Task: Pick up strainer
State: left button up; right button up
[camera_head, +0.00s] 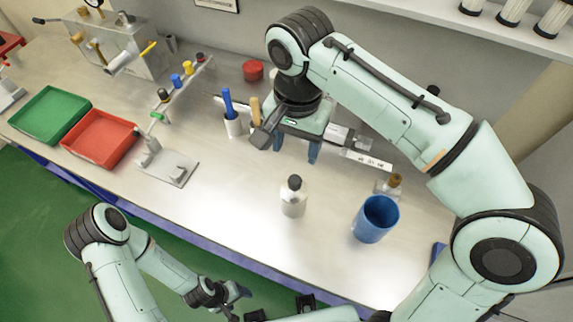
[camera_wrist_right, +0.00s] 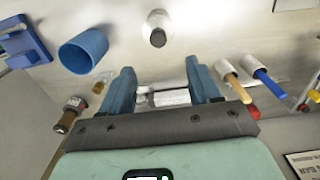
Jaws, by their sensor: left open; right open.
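I cannot clearly identify the strainer. A silvery cylinder-like piece with a dark end (camera_head: 341,136) lies near the back of the bench and may be it. It also shows in the right wrist view (camera_wrist_right: 170,97), between the fingers of my right gripper and partly hidden by its body. My right gripper (camera_head: 296,147) is open, with its blue fingers pointing down, just left of this piece in the head view. In the right wrist view the fingers (camera_wrist_right: 160,73) are apart and hold nothing. My left gripper (camera_head: 238,293) is open and empty, low in front of the bench.
A white bottle with a dark cap (camera_head: 293,197) and a blue cup (camera_head: 375,219) stand on the bench's front. A white cup with a blue handle (camera_head: 232,124) stands left of my right gripper. Red (camera_head: 100,139) and green (camera_head: 50,115) trays lie far left.

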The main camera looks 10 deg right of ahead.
jog(key=b, duration=0.2)
send_over(295, 180)
jog(key=f, duration=0.7)
jog(key=shift+s, duration=0.3)
jog(key=shift+w+f+b, duration=0.15)
jog(key=shift+f+b, duration=0.05)
jog(key=shift+f, duration=1.35)
jog(key=shift+w+f+b, duration=0.15)
jog(key=shift+f+b, duration=0.05)
jog(key=shift+f, duration=1.35)
pick_arm(q)
jog(key=s+f, duration=0.2)
jog(key=f, duration=0.1)
jog(key=shift+s+f, duration=0.25)
jog(key=shift+s, duration=0.05)
pick_arm(e)
grip_shut()
